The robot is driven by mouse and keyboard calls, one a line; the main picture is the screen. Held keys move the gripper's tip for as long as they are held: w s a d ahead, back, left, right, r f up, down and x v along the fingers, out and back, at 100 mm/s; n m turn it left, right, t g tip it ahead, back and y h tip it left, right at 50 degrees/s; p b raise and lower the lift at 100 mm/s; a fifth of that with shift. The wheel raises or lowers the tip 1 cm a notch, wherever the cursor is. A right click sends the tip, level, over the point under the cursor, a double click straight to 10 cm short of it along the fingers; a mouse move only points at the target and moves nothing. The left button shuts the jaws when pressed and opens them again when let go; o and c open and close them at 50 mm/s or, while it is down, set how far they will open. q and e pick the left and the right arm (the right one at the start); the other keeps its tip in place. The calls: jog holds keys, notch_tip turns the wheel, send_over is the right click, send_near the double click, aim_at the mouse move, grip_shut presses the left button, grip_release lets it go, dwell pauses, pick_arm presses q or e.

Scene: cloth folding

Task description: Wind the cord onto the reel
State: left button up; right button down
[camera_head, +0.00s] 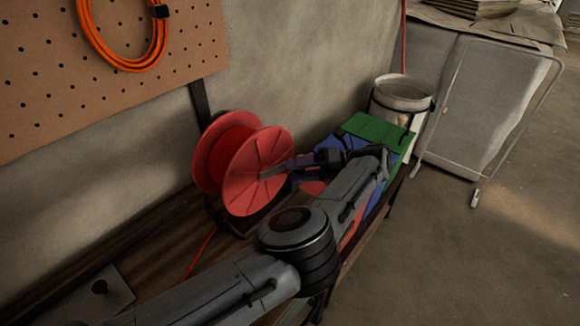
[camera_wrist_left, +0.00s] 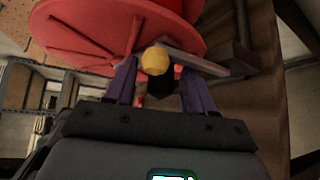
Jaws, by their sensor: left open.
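The red reel (camera_head: 255,172) stands upright on a dark stand on the wooden bench. A thin red cord (camera_head: 200,253) runs from below the reel down across the bench; where it ends is hidden. In the left wrist view the reel's red disc (camera_wrist_left: 95,38) fills the top, with a round yellow knob (camera_wrist_left: 155,61) in front of it. My left gripper (camera_head: 292,166) is at the right face of the reel. In the left wrist view its two fingers (camera_wrist_left: 160,78) are apart, one on each side just below the knob. Whether they touch it is unclear. My right gripper is out of view.
A pegboard with an orange cord coil (camera_head: 125,66) hangs on the wall. Behind my left forearm lie blue and green pieces (camera_head: 375,130) at the bench's far end. A white bucket (camera_head: 402,95) and a metal-framed panel (camera_head: 485,110) stand beyond. The floor at right is clear.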

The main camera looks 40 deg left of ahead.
pick_arm(q)
jog(key=shift+d, duration=0.1)
jog(key=shift+c, duration=0.3)
grip_shut()
jog(key=shift+w+r, duration=0.15)
jog(key=shift+r, duration=0.4)
jog(key=shift+o, duration=0.3)
grip_release()
